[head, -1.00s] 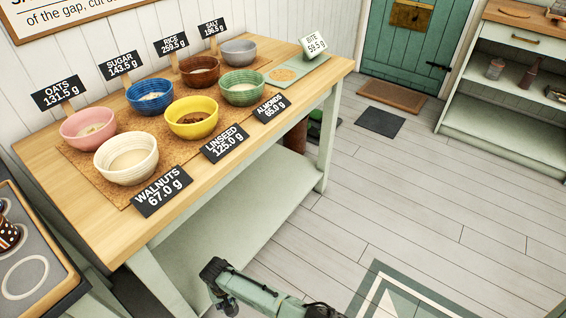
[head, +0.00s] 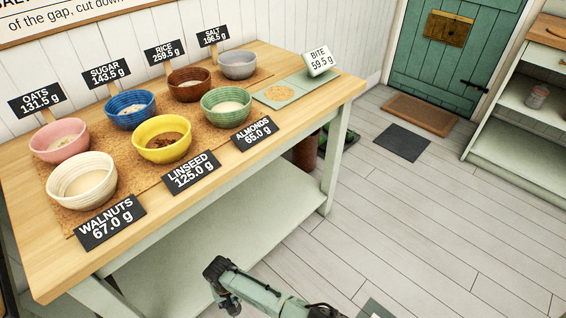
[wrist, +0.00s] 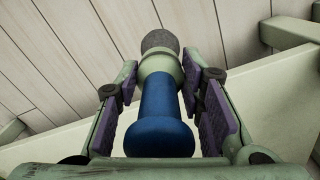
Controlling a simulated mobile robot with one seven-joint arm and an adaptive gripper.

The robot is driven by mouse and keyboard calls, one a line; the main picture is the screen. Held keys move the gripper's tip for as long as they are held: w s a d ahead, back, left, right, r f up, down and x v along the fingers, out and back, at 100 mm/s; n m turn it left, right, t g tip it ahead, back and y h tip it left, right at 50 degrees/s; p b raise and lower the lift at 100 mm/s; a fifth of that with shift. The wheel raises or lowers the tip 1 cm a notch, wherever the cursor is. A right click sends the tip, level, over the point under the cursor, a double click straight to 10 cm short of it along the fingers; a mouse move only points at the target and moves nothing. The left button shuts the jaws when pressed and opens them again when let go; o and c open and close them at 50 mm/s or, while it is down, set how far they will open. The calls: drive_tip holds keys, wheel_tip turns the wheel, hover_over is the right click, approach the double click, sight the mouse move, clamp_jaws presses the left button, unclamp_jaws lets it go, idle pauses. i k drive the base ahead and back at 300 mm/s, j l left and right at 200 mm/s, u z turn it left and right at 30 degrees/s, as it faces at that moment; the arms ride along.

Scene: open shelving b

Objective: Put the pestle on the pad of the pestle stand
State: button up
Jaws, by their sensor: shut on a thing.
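In the wrist view, the pestle (wrist: 166,105) has a blue handle with a flared end, a pale green collar and a rough grey head. My gripper (wrist: 161,78) is shut on it, with purple pads on either side of the handle and collar. The grey head points away from the wrist camera. The pestle does not show in the head view. I cannot make out a pestle stand for certain. A pale green board with a round tan patch (head: 277,92) lies at the table's right end, beside a small display reading BITE 59.5 g (head: 319,60).
Several bowls, among them a yellow bowl (head: 162,139) and a white bowl (head: 82,181), stand with labels on the wooden table (head: 200,185). A lower shelf (head: 225,235) lies beneath. Open shelving (head: 525,150) stands at the right.

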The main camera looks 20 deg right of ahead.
sight(278, 93)
drive_tip(key=i+l+u, duration=0.2)
drive_tip(key=l, duration=0.85)
drive_tip(key=k+l+u, duration=0.1)
drive_tip(key=l+u, duration=0.15)
drive_tip(key=l, duration=0.75)
drive_tip(key=k+l+u, duration=0.2)
drive_tip(key=l, duration=0.85)
drive_tip(key=i, duration=0.1)
